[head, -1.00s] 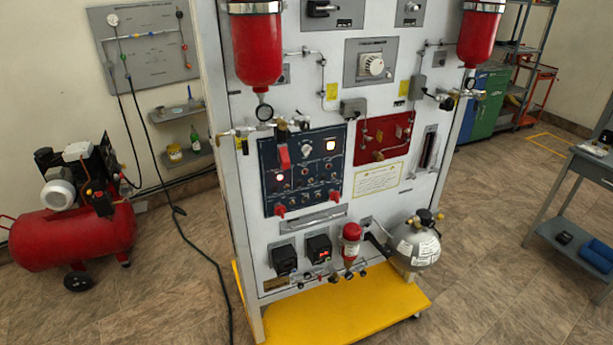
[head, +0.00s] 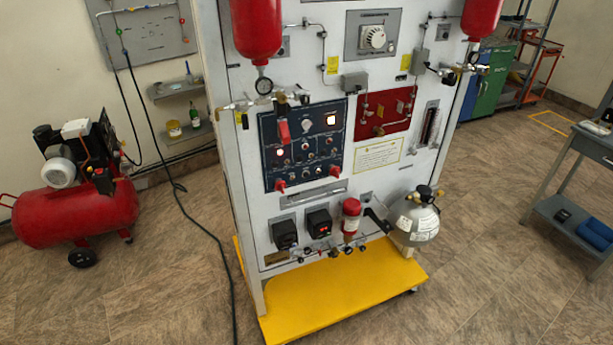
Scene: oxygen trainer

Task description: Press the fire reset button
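The oxygen trainer panel (head: 235,150) stands upright in the middle of the head view. A dark blue control panel (head: 268,128) on it carries several knobs, switches and red covers, with lit indicators at its left and upper right. A red guard or lever (head: 284,132) hangs at its upper left. A dark red panel (head: 396,104) with fittings sits to its right. Labels are too small to read, so I cannot tell which control is the fire reset button. Neither of my grippers shows in the view.
The trainer stands on a yellow base (head: 340,300). A red air compressor (head: 75,208) is on the floor at left, with a black hose (head: 205,232) running between. A grey steel cylinder (head: 415,222) is at lower right. A grey table (head: 590,150) stands at far right. The front floor is open.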

